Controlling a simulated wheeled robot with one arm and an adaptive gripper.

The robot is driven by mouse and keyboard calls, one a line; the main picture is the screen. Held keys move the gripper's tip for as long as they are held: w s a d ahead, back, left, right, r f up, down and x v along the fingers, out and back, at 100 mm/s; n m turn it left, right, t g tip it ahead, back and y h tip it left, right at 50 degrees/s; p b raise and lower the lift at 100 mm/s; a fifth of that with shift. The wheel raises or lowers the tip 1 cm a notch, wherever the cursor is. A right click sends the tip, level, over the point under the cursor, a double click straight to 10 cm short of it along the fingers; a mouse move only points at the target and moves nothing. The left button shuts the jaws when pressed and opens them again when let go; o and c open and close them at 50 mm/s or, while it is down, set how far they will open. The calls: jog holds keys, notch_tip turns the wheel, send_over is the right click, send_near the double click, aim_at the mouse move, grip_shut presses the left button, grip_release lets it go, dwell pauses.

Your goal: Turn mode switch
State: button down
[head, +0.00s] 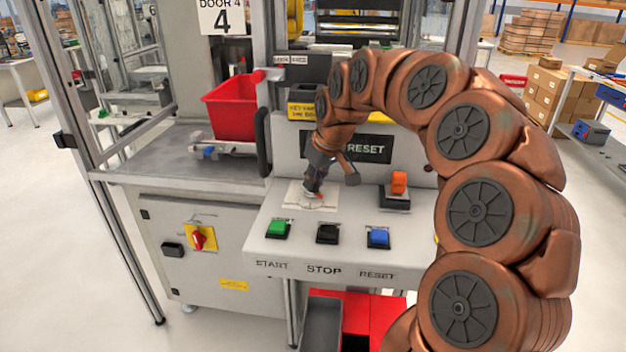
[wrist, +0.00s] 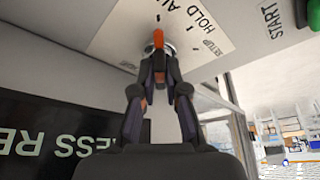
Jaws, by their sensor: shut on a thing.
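The mode switch has an orange knob (wrist: 158,38) on a round silver base, seen in the wrist view. It stands on a white label plate (wrist: 113,38) with the words SETUP and HOLD and a partly cut-off third word. My gripper (wrist: 158,62) is shut on the orange knob, its two dark fingers meeting at its sides. In the head view, my gripper (head: 313,190) reaches down to the label plate (head: 325,207) on the sloped panel and hides most of the knob.
Green (head: 278,229), black (head: 327,233) and blue (head: 378,237) buttons sit along the panel's front, above START, STOP and RESET. An orange rocker switch (head: 398,184) stands to the right. A red bin (head: 233,108) is at the left. A red-handled switch (head: 200,238) is on the cabinet front.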

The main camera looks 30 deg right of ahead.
jog(key=shift+w+r, duration=0.1)
jog(key=shift+r, duration=0.05)
jog(key=c, duration=1.2)
grip_release()
jog(key=a+v, duration=0.1)
jog(key=v, duration=1)
jog(key=shift+s+d+r, duration=0.3)
jog(key=shift+d, duration=0.2)
